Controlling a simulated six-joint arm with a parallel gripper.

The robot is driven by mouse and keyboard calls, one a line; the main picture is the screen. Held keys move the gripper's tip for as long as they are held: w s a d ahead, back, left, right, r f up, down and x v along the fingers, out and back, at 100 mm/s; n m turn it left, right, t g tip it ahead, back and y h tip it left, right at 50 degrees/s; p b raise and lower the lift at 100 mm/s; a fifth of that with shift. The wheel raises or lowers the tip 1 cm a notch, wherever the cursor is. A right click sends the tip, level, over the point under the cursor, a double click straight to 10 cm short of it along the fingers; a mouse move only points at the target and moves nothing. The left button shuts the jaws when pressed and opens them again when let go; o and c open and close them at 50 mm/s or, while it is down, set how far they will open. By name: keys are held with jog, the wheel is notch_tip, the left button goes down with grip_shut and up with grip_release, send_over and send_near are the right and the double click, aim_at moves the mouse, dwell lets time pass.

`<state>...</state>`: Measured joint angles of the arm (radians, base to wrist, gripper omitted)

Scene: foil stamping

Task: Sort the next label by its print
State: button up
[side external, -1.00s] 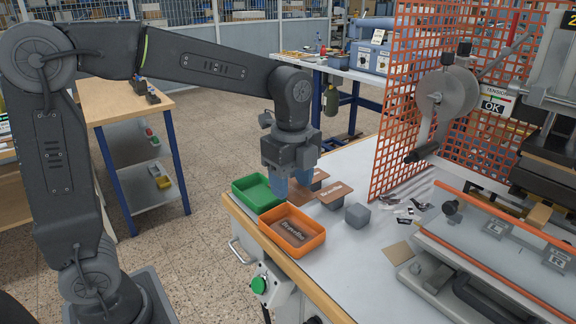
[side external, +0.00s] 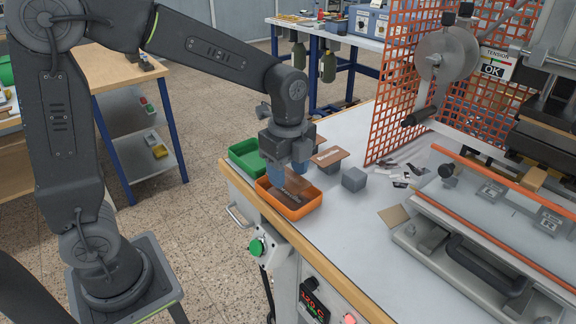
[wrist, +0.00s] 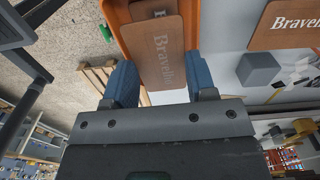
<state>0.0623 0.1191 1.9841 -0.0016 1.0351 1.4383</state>
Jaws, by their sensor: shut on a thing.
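My gripper (side external: 275,172) is shut on a brown label and hangs over the orange tray. In the wrist view the held label (wrist: 152,55) extends out from between the blue fingers (wrist: 163,88), with pale print starting "Bravell"; its end is hard to read. The orange tray (side external: 298,216) sits at the table's front edge, with another brown printed label (wrist: 150,8) inside, partly covered by the held one. The green tray (side external: 238,153) stands beside it, partly hidden by my gripper; I see no label in it. Another brown printed label (side external: 330,156) lies raised above the table.
A grey block (side external: 353,179) stands right of the orange tray. Scraps (side external: 400,176) and a tan square (side external: 394,216) lie beyond it. An orange mesh guard (side external: 395,120) and the stamping press (side external: 500,200) bound the right side.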

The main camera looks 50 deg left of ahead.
jog(key=o, duration=1)
jog(key=shift+c, duration=0.2)
notch_tip(320, 180, up, 14)
jog(key=s+a+f+n+t, duration=0.1)
jog(key=s+f+n+t, duration=0.1)
jog(key=s+n, duration=0.5)
jog(key=s+a+f+n+t, duration=0.1)
jog(key=s+f+n+t, duration=0.2)
jog(key=s+f+n, duration=0.2)
jog(key=s+n, duration=0.3)
jog(key=n, duration=0.2)
jog(key=shift+t, duration=0.3)
